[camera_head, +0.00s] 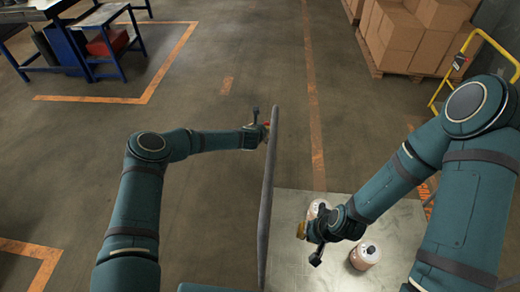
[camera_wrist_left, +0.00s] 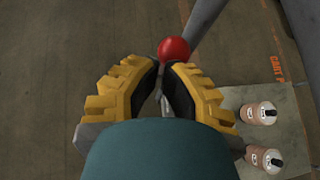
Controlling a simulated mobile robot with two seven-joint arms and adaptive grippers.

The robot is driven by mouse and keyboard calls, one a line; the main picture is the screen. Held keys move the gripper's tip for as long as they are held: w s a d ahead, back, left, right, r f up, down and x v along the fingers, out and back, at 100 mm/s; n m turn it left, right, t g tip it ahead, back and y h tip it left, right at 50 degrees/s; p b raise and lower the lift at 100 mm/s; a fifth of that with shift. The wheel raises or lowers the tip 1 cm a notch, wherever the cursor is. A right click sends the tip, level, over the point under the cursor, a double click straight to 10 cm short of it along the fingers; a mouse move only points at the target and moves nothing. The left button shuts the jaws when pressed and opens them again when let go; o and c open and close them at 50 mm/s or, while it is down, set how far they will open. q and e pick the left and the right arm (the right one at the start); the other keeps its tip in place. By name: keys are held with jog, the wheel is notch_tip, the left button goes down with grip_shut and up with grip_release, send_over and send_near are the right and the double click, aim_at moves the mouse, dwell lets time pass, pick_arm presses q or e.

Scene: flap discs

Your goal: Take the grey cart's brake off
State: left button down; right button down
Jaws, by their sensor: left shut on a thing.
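The grey cart shows as a pale flat deck (camera_head: 404,225) and a long grey bar (camera_head: 269,200) seen from above in the head view. A brake lever with a red ball knob (camera_wrist_left: 174,50) shows in the left wrist view, just beyond my fingertips. My left gripper (camera_wrist_left: 164,88) is shut on the lever's thin shaft below the knob; its yellow fingers stand on either side. In the head view it is mostly hidden beside the bar. My right gripper (camera_head: 303,229) hangs over the deck near the canisters; its finger opening is not clear.
Two pinkish canisters (camera_head: 365,257) (camera_head: 319,208) stand on the deck. Cardboard boxes (camera_head: 397,30) on a pallet and a yellow rail (camera_head: 467,50) are at the back right. A blue workbench (camera_head: 70,50) is at the back left. Open floor lies left of the bar.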

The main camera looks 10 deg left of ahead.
pick_arm(q)
jog(key=shift+w+r+b, duration=0.2)
jog(key=shift+w+b, duration=0.05)
jog(key=shift+w, duration=0.3)
jog(key=shift+w+r+b, duration=0.15)
jog(key=shift+w+b, duration=0.05)
jog(key=shift+w, duration=0.35)
